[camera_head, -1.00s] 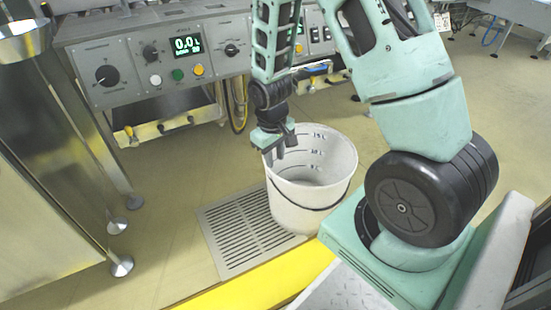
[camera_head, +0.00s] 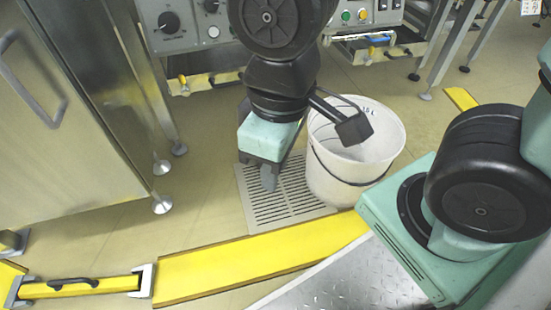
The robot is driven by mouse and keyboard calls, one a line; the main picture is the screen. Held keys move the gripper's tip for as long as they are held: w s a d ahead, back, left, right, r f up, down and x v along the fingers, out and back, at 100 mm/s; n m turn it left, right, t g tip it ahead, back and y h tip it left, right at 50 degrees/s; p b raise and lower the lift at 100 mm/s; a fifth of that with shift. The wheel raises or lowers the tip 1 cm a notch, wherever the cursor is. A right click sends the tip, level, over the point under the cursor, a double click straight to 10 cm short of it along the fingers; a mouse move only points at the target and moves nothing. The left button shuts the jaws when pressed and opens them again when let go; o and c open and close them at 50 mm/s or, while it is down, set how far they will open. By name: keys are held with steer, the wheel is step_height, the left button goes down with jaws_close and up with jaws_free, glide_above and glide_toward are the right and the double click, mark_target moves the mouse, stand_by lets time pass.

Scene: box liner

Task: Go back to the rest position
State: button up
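My gripper (camera_head: 270,179) hangs from my arm in the middle of the view, pointing down. It appears in front of the floor grate, to the left of the white bucket (camera_head: 345,165). Its teal body and dark grey fingers show, but the fingers overlap from this angle, so I cannot tell whether they are apart. I see nothing held in them. A dark block on my wrist covers part of the bucket's rim and opening. The bucket stands upright with a dark handle hanging against its side.
A slotted floor grate (camera_head: 254,211) lies beside the bucket. A yellow floor strip (camera_head: 230,267) runs across the front. A steel cabinet (camera_head: 60,140) stands at left, its feet on the floor. A control panel (camera_head: 168,27) is behind my arm. Open floor shows at right.

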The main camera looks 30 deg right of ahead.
step_height(320, 180, up, 45)
steer(key=p, duration=4.5)
steer(key=shift+r, duration=0.15)
